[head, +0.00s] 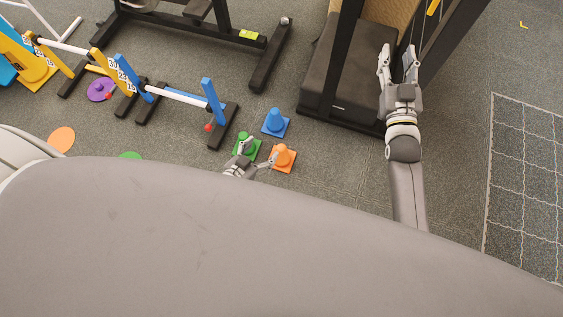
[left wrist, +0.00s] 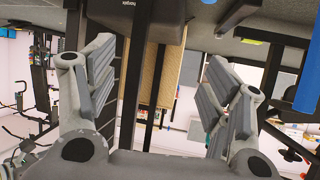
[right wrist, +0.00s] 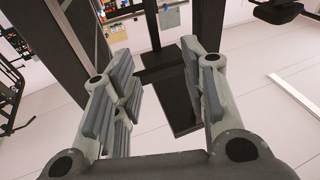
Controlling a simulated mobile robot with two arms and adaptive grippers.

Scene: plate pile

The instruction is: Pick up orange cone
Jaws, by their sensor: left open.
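The orange cone (head: 284,155) stands upright on its square orange base on the grey floor, near the middle of the head view. My left gripper (head: 258,153) is open and empty at the left of the orange cone, partly over the green cone (head: 252,155). One finger reaches close to the orange cone's base; I cannot tell if it touches. In the left wrist view the fingers (left wrist: 158,90) are wide apart, and the orange cone does not show. My right gripper (head: 398,55) is far to the right, with its fingers apart and nothing between them, also in the right wrist view (right wrist: 160,85).
A blue cone (head: 275,121) stands just behind. Hurdles with blue posts (head: 212,101) and a white bar (head: 178,96) are at left. A black bench (head: 342,85) stands at back right, near my right gripper. Open carpet lies right of the orange cone.

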